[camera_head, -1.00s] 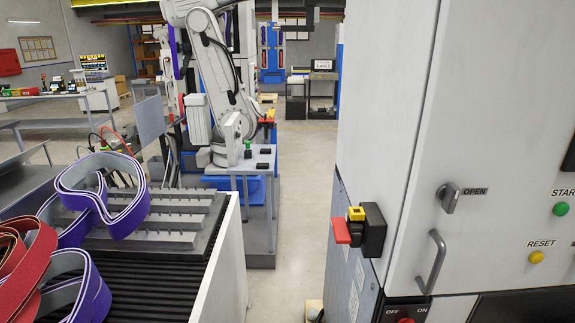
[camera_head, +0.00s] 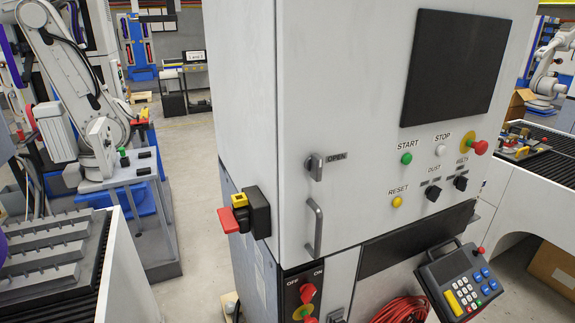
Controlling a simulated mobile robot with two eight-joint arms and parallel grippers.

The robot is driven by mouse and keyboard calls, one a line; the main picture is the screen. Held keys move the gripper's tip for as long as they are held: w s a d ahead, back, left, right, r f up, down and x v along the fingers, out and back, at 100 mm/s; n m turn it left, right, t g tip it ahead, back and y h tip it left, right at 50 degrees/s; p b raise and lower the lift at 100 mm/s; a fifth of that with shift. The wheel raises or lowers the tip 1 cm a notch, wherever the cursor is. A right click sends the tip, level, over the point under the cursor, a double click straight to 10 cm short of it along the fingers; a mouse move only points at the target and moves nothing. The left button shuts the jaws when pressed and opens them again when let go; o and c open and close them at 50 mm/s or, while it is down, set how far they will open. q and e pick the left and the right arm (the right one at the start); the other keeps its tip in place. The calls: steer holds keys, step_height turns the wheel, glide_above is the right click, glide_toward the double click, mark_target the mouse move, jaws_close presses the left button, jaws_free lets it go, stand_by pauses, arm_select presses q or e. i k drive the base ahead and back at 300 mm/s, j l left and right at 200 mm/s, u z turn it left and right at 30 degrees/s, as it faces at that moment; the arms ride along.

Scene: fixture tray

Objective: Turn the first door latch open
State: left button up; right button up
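The door latch (camera_head: 315,166) is a small grey knob at the left edge of the white cabinet's front, beside the label OPEN. A grey bar handle (camera_head: 314,228) is on the same door below it. The white cabinet (camera_head: 360,130) stands in the middle of the view. A black and yellow switch with a red tab (camera_head: 240,213) sits on the cabinet's left corner. Neither of my grippers shows in this view.
START (camera_head: 406,158), STOP (camera_head: 440,150) and RESET (camera_head: 397,202) buttons and a red emergency button (camera_head: 480,147) are right of the latch. A keypad pendant (camera_head: 460,280) juts out at lower right. A conveyor (camera_head: 100,260) stands at left, with open floor between.

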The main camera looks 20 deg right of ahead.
mark_target(314, 164)
steer(key=k+j+u, duration=0.1)
steer(key=k+u, duration=0.15)
steer(key=u, duration=0.2)
steer(key=k+j+u, duration=0.2)
steer(key=u, duration=0.25)
steer(key=k+j+z, duration=0.3)
steer(key=j, duration=0.2)
steer(key=j+z, duration=0.15)
steer(key=z, duration=0.35)
steer(key=k+j+z, duration=0.1)
steer(key=z, duration=0.4)
steer(key=j+z, duration=0.1)
steer(key=z, duration=0.4)
steer(key=j+z, duration=0.1)
steer(key=z, duration=0.5)
steer(key=i, duration=0.75)
